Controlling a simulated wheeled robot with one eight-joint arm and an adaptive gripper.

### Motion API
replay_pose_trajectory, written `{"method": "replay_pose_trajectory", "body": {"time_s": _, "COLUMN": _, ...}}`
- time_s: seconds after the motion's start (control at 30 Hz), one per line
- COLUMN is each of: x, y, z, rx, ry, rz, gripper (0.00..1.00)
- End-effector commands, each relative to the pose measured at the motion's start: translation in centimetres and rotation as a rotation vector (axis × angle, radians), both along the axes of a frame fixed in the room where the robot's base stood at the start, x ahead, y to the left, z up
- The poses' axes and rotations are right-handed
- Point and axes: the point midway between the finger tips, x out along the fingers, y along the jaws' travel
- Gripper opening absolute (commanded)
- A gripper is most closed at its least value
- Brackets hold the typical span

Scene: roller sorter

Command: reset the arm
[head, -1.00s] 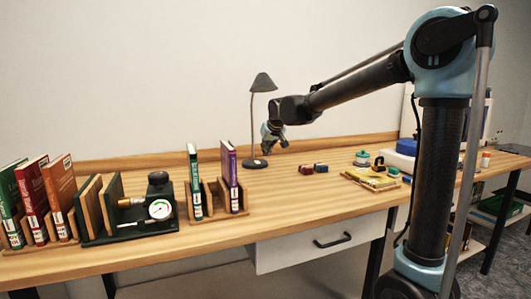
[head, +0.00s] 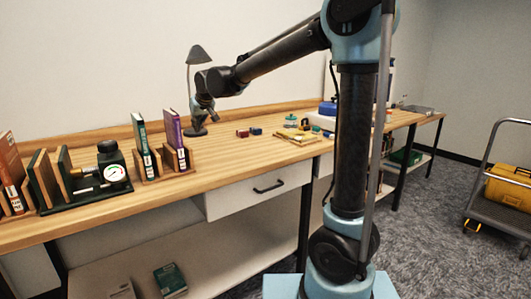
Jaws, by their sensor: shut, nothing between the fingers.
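My gripper (head: 207,112) is at the end of my raised arm, in the upper left of the head view. It hangs above the back of the wooden workbench (head: 225,148), in front of the grey desk lamp (head: 199,55) and partly covering the lamp's stem. It is shut and holds nothing. My arm reaches left from its column over the bench.
Books in holders (head: 177,140) and a dark green stand with a gauge (head: 115,173) are on the bench at left. Small red and blue blocks (head: 249,132) lie mid-bench.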

Motion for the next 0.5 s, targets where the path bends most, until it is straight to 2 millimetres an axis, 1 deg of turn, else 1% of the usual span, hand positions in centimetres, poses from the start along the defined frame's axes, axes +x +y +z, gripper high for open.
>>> {"method": "replay_pose_trajectory", "body": {"time_s": 0.07, "x": 0.0, "y": 0.0, "z": 0.0, "rx": 0.000, "ry": 0.000, "rz": 0.000, "gripper": 0.00}}
{"method": "replay_pose_trajectory", "body": {"time_s": 0.27, "x": 0.2, "y": -4.2, "z": -0.4, "rx": -0.017, "ry": 0.021, "rz": -0.038, "gripper": 0.00}}
{"method": "replay_pose_trajectory", "body": {"time_s": 0.5, "x": -0.8, "y": -9.5, "z": -0.6, "rx": -0.039, "ry": 0.045, "rz": -0.087, "gripper": 0.00}}
